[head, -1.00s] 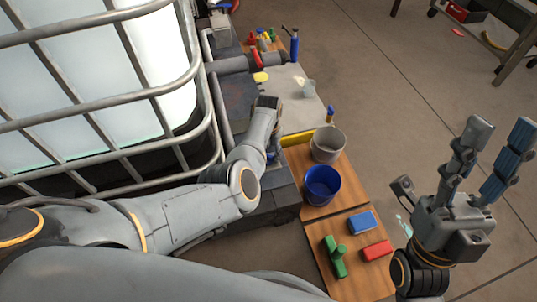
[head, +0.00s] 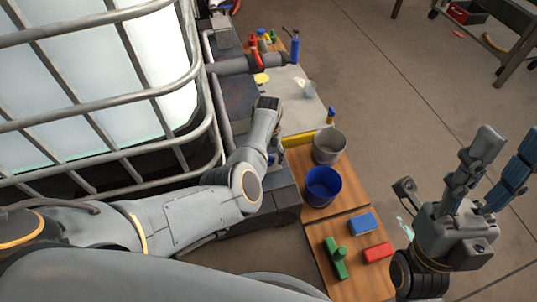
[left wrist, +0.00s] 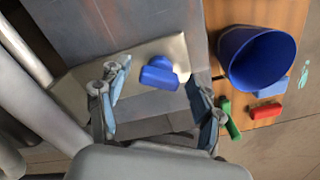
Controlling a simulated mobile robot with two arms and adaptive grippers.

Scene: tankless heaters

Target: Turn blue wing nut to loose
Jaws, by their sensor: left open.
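The blue wing nut (left wrist: 158,74) shows in the left wrist view, in front of a pale metal plate. My left gripper (left wrist: 155,77) is open, with its two blue-padded fingers on either side of the nut. I see gaps beside the nut; whether any pad touches it I cannot tell. In the head view my left arm hides the nut and most of that gripper. My right gripper (head: 500,150) is open and empty over the floor at the right.
A blue bucket (head: 321,187) and a grey bucket (head: 329,146) stand on a wooden board. Near them lie a blue block (head: 362,223), a red block (head: 377,252) and a green piece (head: 336,260). A caged white tank (head: 100,95) fills the left.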

